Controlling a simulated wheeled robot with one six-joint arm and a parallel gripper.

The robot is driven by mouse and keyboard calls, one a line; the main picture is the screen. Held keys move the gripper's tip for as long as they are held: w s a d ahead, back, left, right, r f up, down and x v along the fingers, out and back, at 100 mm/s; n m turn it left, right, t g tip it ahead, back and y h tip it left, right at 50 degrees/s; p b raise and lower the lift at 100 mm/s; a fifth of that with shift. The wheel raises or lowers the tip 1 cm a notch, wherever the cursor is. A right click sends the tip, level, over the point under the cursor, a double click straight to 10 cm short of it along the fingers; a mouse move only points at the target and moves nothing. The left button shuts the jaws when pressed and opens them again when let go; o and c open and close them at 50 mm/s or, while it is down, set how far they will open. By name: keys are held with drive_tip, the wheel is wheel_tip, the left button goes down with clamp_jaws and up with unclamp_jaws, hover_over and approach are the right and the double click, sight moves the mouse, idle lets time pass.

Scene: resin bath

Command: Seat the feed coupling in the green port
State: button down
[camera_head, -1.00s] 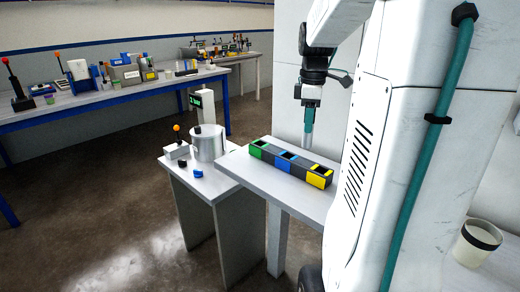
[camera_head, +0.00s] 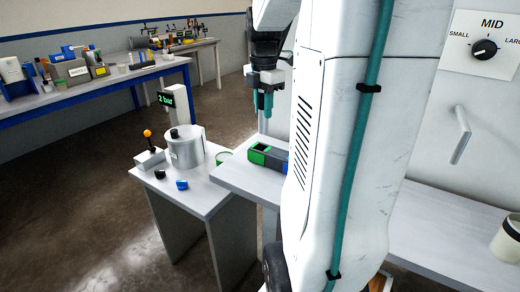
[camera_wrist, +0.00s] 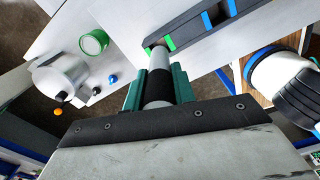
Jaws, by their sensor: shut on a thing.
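My gripper (camera_head: 262,106), with teal fingers, points down above the green end of a dark block. It is shut on a pale cylinder with a black band (camera_wrist: 159,88), which I take to be the feed coupling; in the wrist view it lies between the fingers. The green port (camera_head: 260,151) is a square opening with a green frame at the block's left end. Its green edge also shows in the wrist view (camera_wrist: 170,42), just beyond the coupling's far tip. The tip appears above the port; whether it touches is not clear.
The dark block (camera_wrist: 195,38) also has a blue-marked port; my body hides its far end in the head view. A metal pot (camera_head: 186,150), an orange-knobbed lever box (camera_head: 150,158) and a display (camera_head: 167,99) reading "2 bar" stand on the left table. A white cup (camera_head: 508,240) is at right.

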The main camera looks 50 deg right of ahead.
sight(260, 133)
drive_tip(key=f, duration=0.4)
drive_tip(key=shift+w+a+f, duration=0.25)
drive_tip(key=shift+a+f, duration=0.1)
drive_tip(key=shift+a, duration=0.05)
drive_tip(key=shift+f, duration=2.15)
drive_tip(key=shift+f, duration=0.15)
drive_tip(key=c, duration=1.1)
unclamp_jaws()
drive_tip(key=shift+c, duration=0.2)
